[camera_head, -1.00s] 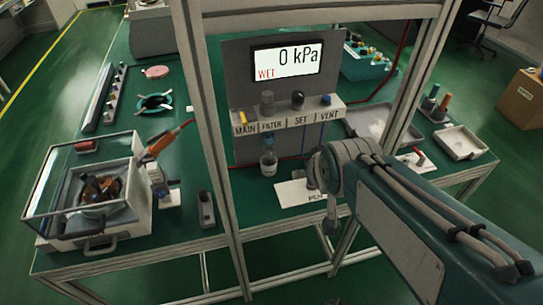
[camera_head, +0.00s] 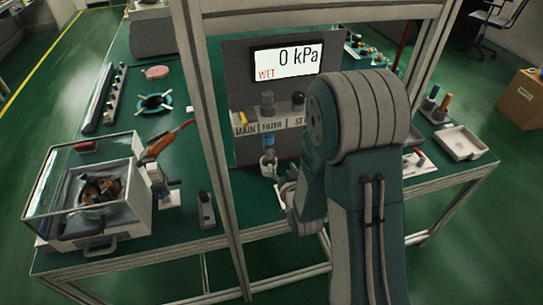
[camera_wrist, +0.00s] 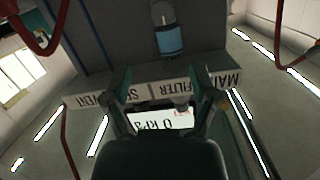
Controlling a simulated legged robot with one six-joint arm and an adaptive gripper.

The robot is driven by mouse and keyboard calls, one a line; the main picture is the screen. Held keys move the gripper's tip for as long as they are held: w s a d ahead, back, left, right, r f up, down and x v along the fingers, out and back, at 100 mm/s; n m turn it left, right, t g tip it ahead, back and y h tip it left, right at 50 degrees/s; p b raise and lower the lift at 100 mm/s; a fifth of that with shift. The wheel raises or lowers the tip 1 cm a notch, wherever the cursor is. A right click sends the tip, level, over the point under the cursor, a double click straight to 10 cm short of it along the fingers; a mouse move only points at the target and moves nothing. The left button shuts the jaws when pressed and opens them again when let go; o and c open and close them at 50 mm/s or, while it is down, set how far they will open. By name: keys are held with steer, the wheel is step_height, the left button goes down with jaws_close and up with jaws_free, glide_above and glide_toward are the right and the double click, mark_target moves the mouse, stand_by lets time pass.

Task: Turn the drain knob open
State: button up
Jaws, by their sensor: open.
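The filter bowl hangs below the label strip at the FILTER label, blue in the head view (camera_head: 268,139) and in the wrist view (camera_wrist: 168,42). The wrist view is upside down. A small grey piece at the bowl's lower end, which looks like the drain knob (camera_wrist: 162,12), shows near the top edge there. My gripper (camera_wrist: 163,75) is open, with its two fingers either side of the FILTER label in the picture and nothing seen between them. In the head view my arm hides most of the gripper, low in front of the panel.
The panel display (camera_head: 286,61) reads 0 kPa and WET. A clear bottle (camera_head: 268,164) stands below the filter. The frame post (camera_head: 212,150) rises left of my arm. A glass-sided box (camera_head: 85,195) stands at left. Red hoses (camera_wrist: 40,40) show in the wrist view.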

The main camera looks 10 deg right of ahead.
mark_target(271, 156)
step_height(271, 156, down, 4)
steer(key=s+t, duration=0.2)
steer(key=w, duration=0.3)
steer(key=w+a, duration=0.1)
steer(key=w, duration=0.6)
steer(key=shift+w+a+r, duration=0.15)
steer(key=shift+w+a, duration=0.1)
steer(key=shift+w, duration=0.1)
jaws_close()
